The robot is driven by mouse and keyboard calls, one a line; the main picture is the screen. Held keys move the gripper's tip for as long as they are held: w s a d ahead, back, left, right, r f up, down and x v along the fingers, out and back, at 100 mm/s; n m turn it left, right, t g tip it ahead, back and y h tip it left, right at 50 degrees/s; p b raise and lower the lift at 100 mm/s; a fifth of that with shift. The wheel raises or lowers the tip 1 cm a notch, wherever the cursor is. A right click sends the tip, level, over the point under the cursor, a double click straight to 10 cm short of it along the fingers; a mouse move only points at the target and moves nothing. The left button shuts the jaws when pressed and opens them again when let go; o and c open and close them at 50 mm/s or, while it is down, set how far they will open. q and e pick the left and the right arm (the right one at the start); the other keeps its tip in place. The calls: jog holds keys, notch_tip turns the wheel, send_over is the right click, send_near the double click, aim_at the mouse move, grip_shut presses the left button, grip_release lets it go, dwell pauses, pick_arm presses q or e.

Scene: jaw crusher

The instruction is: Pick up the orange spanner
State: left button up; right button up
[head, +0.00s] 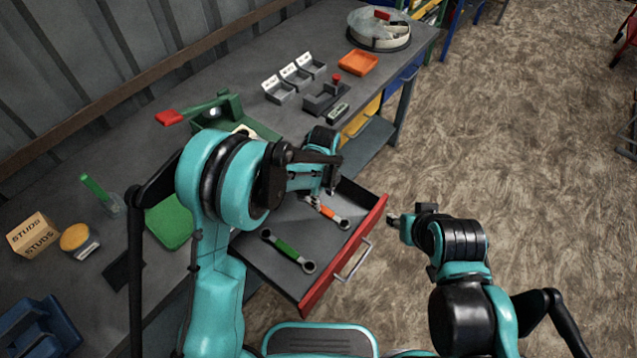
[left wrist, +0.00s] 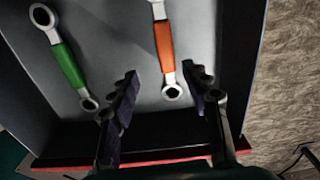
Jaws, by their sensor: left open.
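The orange spanner (head: 327,211), with bare metal ends, lies in the open red-fronted drawer (head: 345,257). My left gripper (head: 325,190) is over the drawer, and my arm hides part of the spanner's far end. In the left wrist view my left gripper (left wrist: 161,78) is open and empty. Its fingers stand on either side of the lower part of the orange spanner (left wrist: 164,48), whose ring end shows between them. I cannot tell the height left between fingers and spanner. My right gripper (head: 398,220) is outside the drawer, to its right; its jaw state is unclear.
A green spanner (head: 288,250) lies in the same drawer, left of the orange one; it also shows in the left wrist view (left wrist: 68,64). The workbench (head: 240,60) holds small grey bins (head: 278,89), an orange tray (head: 358,63) and other items.

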aim_at(322, 208)
pick_arm(q)
jog(key=f, duration=0.1)
jog(key=f+b, duration=0.1)
jog(key=f, duration=0.1)
jog(key=shift+w+d+f, duration=0.1)
jog(key=shift+w+f, duration=0.05)
jog(key=shift+w, duration=0.05)
jog(key=f+b, duration=0.1)
jog(key=f, duration=0.1)
jog(key=w+f+b, duration=0.1)
jog(key=f+b, duration=0.1)
jog(key=f, duration=0.1)
jog(key=shift+r, duration=0.1)
grip_shut()
